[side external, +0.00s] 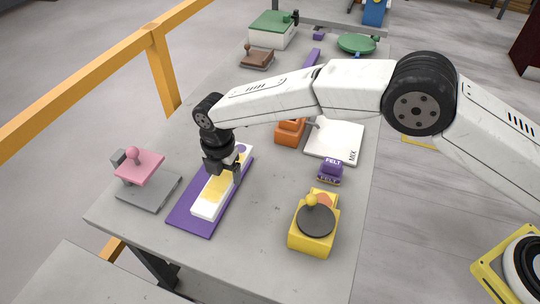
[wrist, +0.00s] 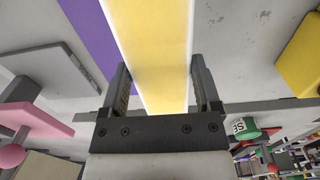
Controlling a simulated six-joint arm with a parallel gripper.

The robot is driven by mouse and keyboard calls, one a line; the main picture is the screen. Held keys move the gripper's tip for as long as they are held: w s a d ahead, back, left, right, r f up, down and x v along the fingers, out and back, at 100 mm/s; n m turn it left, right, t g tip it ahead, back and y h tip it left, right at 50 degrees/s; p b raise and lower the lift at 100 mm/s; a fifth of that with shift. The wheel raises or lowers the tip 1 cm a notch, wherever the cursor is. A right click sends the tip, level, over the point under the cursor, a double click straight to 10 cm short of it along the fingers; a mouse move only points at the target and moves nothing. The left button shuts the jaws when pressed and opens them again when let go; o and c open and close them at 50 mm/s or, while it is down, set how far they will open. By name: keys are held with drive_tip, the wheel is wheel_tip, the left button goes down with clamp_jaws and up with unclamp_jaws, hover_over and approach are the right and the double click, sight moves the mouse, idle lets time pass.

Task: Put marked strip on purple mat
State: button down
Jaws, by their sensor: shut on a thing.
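The marked strip, a long white bar with a yellow band along its top (side external: 208,204), lies lengthwise over the purple mat (side external: 185,221) in the side view. A purple dot shows near its far end. My gripper (side external: 224,176) is shut on the strip, its fingers across the strip's width. In the wrist view the yellow and white strip (wrist: 150,35) runs between the two fingers (wrist: 158,75), and the mat (wrist: 88,28) shows to its left. The strip covers part of the mat. Whether it touches the mat or is just above it, I cannot tell.
A pink-topped grey press (side external: 148,188) stands left of the mat. A yellow block with a dark disc (side external: 313,225) and a purple felt box (side external: 330,171) stand to the right. An orange block (side external: 290,131) and a white tray (side external: 338,140) lie behind.

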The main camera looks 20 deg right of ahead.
sight(221, 182)
drive_tip(key=shift+w+a+f, duration=0.25)
drive_tip(key=shift+w+f, duration=0.15)
drive_tip(key=shift+w, duration=0.05)
drive_tip(key=shift+f, duration=0.15)
drive_tip(key=shift+w+a+f, duration=0.2)
drive_tip(key=shift+w+f, duration=0.05)
drive_tip(key=shift+f, duration=1.5)
drive_tip(key=shift+f, duration=0.15)
unclamp_jaws()
wheel_tip(221, 182, up, 12)
drive_tip(key=shift+r, duration=0.1)
